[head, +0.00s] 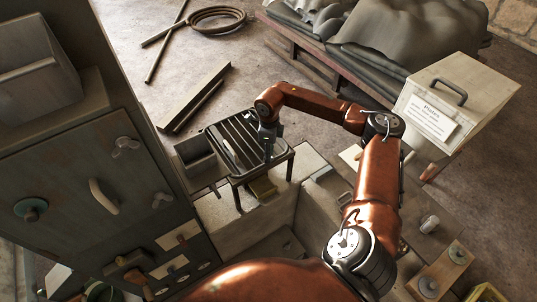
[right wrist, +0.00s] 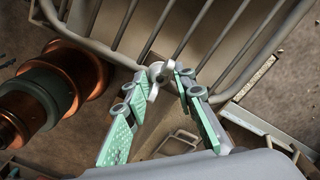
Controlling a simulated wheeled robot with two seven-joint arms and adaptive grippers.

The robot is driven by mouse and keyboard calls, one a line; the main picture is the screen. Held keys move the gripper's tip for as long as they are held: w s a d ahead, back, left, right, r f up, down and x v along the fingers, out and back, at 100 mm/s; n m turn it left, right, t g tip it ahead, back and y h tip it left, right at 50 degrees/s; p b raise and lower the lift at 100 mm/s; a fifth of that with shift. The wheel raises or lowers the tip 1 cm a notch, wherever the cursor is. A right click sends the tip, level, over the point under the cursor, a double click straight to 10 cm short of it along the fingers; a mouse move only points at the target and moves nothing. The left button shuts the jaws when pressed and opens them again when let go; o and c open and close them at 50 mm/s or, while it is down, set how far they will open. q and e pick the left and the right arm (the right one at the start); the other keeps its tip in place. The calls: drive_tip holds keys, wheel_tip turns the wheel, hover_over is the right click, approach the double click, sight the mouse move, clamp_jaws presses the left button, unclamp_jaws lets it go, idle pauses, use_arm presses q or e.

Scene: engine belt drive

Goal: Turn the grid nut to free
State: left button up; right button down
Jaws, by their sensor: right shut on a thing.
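The grid (head: 222,140) is a dark metal rack of parallel bars on a legged frame, in the middle of the head view. In the right wrist view its bars and rounded rim (right wrist: 105,52) fill the upper part. The grid nut (right wrist: 159,71) is a small pale winged nut at the rim's near edge. My right gripper (right wrist: 168,84) has its green-padded fingers on both sides of the nut and is shut on it. In the head view my right gripper (head: 268,140) is over the grid's right side, and the nut is hidden there. My left gripper is not in view.
A dark cabinet (head: 80,170) with wing nuts and a curved handle stands close at left. A pale labelled box (head: 455,100) stands at right. A covered pallet (head: 350,45), a hose coil (head: 216,20) and metal bars (head: 195,98) lie beyond, with bare floor between.

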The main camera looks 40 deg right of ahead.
idle(0.4)
drive_tip(key=c, duration=1.8)
unclamp_jaws()
drive_tip(key=shift+r, duration=0.1)
wheel_tip(320, 180, up, 12)
drive_tip(key=shift+f, duration=0.1)
